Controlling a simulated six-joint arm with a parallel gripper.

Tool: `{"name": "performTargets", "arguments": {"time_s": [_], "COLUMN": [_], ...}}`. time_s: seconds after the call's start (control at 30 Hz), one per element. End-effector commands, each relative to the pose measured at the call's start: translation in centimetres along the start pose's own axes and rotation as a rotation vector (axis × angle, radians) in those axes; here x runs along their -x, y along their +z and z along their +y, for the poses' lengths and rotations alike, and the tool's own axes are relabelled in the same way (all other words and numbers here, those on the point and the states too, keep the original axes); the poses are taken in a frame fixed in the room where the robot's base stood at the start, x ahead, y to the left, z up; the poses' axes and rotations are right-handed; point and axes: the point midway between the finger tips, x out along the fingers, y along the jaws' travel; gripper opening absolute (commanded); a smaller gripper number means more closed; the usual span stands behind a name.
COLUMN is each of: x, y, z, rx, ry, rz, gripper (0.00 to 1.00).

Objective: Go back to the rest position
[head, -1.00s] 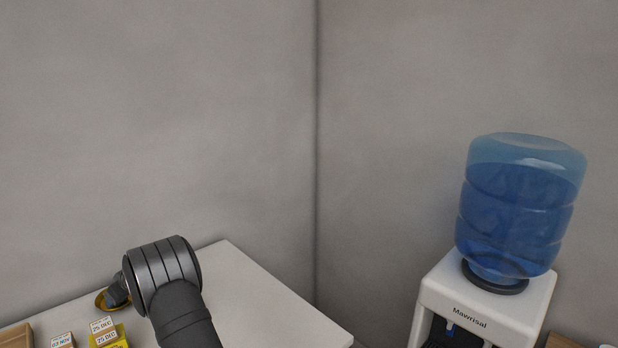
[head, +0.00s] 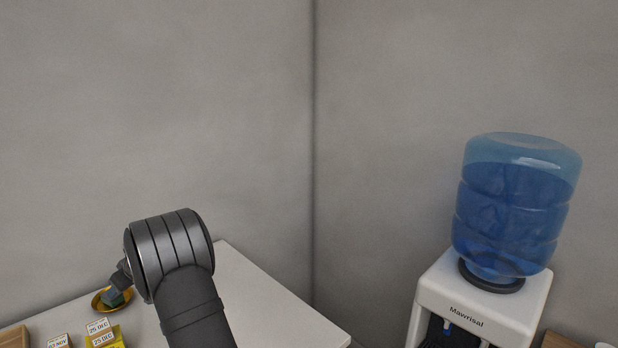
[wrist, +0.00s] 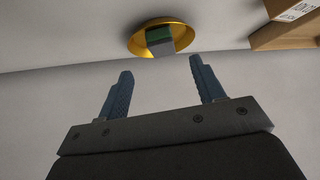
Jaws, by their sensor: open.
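My gripper (wrist: 158,79) is open and empty in the wrist view, its two blue-grey fingers spread apart. Beyond the fingertips a gold dish (wrist: 178,29) holds a small green and grey object (wrist: 160,40); the fingers are apart from both. In the head view my dark arm rises over the white counter (head: 270,305). The gold dish (head: 98,300) shows at the left behind my wrist, with the greenish object (head: 116,299) in it. The fingers are hidden by the arm in the head view.
Date-labelled boxes, one of them yellow (head: 106,338), stand on the counter at lower left, near a brown box (head: 14,339). A water cooler (head: 480,305) with a blue bottle (head: 512,215) stands at the right. The counter right of my arm is bare.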

Motion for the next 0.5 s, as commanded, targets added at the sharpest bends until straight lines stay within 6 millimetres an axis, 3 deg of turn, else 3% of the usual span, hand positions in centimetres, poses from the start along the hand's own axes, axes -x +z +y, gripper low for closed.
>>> {"name": "performTargets", "arguments": {"time_s": [0.2,0.5], "x": [4.0,-1.9], "y": [-0.1,0.1], "z": [0.1,0.0], "rx": [0.000,0.000], "ry": [0.001,-0.001], "rz": [0.002,-0.002], "gripper": [0.62,0.62]}}
